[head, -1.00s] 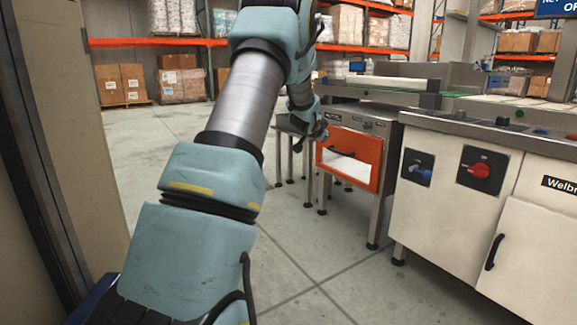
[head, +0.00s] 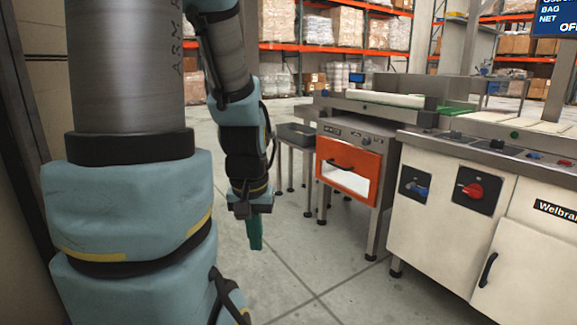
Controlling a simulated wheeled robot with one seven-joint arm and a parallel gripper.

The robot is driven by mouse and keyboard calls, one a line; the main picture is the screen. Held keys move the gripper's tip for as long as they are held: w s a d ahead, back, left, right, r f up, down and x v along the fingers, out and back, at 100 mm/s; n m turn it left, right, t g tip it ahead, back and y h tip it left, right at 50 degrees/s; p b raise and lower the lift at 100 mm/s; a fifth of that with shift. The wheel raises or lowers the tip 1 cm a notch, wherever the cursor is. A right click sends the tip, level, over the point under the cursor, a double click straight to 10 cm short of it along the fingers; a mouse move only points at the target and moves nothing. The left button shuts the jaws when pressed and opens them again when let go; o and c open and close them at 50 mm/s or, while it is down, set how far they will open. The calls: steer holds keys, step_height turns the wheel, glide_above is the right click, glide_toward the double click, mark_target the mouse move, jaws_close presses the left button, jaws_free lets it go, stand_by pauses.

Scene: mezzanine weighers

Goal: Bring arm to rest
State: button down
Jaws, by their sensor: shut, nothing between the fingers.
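My arm, pale blue with grey metal links, fills the left of the head view and bends down from the top. My gripper (head: 255,236) hangs at its end, pointing down over open floor. Its teal fingers are together with nothing between them. It is apart from the steel machine with the orange front (head: 349,167), which stands to its right. Part of the wrist hides what is behind it.
A white cabinet (head: 435,240) with a blue switch and a red knob (head: 472,190) stands at the right. A low grey table (head: 297,134) is behind the gripper. A wall or post borders the left edge. Concrete floor (head: 310,245) is clear in the middle.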

step_height(320, 180, up, 34)
steer(key=p, duration=3.2)
steer(key=shift+w, duration=0.1)
